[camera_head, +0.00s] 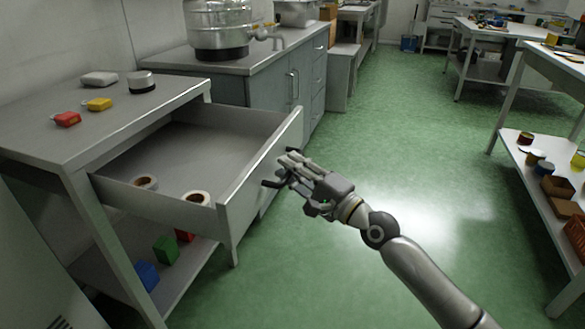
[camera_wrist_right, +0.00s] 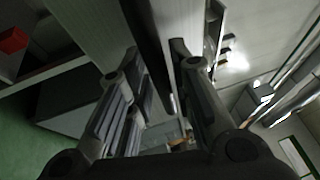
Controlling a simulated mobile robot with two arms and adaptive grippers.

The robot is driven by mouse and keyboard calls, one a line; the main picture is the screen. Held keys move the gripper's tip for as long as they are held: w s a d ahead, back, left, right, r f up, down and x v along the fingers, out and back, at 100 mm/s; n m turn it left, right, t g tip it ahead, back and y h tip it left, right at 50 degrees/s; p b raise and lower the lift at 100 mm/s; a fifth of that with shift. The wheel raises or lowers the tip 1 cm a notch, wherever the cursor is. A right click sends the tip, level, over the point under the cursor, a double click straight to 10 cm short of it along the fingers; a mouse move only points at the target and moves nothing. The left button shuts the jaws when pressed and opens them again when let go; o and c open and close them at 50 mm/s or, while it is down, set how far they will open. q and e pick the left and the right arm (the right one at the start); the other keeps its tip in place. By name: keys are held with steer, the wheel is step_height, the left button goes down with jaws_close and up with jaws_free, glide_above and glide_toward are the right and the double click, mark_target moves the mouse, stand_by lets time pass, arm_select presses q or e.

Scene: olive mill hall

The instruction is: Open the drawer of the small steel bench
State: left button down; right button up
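The small steel bench (camera_head: 95,128) stands at the left in the head view. Its drawer (camera_head: 262,172) is pulled far out, its inside open to view. A dark bar handle (camera_head: 270,184) sits on the drawer front, partly hidden by my fingers. My right gripper (camera_head: 285,167) is at this handle, outside the drawer front. In the right wrist view the dark handle bar (camera_wrist_right: 153,50) runs between the two fingers, which close against it. My left gripper is not in view.
On the bench top are a red item (camera_head: 67,119), a yellow item (camera_head: 99,104) and a round tin (camera_head: 141,82). Blue and green blocks (camera_head: 166,249) lie on its lower shelf. A grey cabinet (camera_head: 270,85) stands behind. The green floor to the right is clear up to a shelved table (camera_head: 530,180).

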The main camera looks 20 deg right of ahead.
steer(key=v, duration=1.2)
stand_by(0.4)
stand_by(0.4)
